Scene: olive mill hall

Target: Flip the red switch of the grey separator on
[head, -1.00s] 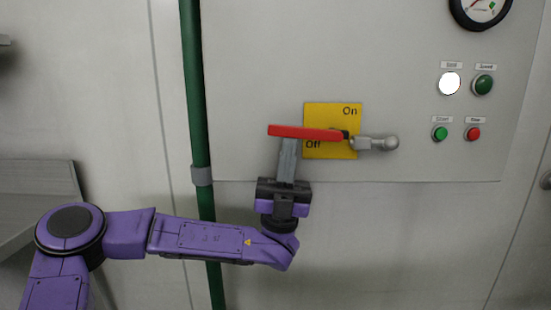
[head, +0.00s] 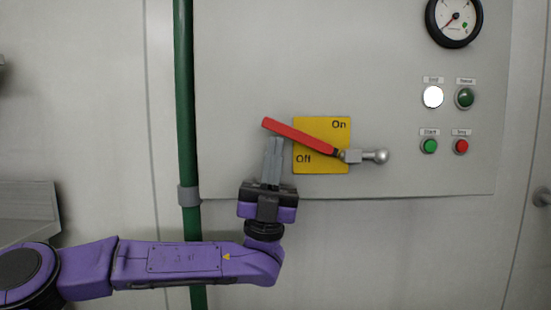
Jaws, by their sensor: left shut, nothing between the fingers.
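The red switch handle (head: 300,136) is a long lever on a yellow plate (head: 337,131) on the front of the grey separator (head: 252,68). The plate reads "On" at upper right and "Off" at lower left. The lever is tilted, its free left end raised above its pivot at the right, where a silver ball-ended piece (head: 374,156) sticks out. My left gripper (head: 273,142) points up with its fingers shut and empty, just under the lever's left part; it looks close to or touching its underside. My right gripper is not in view.
A green vertical pipe (head: 186,90) with a grey clamp runs left of the switch. To the right are a gauge (head: 453,20), a white lamp (head: 433,97) and several buttons, including green (head: 429,146) and red (head: 461,146). The panel below the switch is clear.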

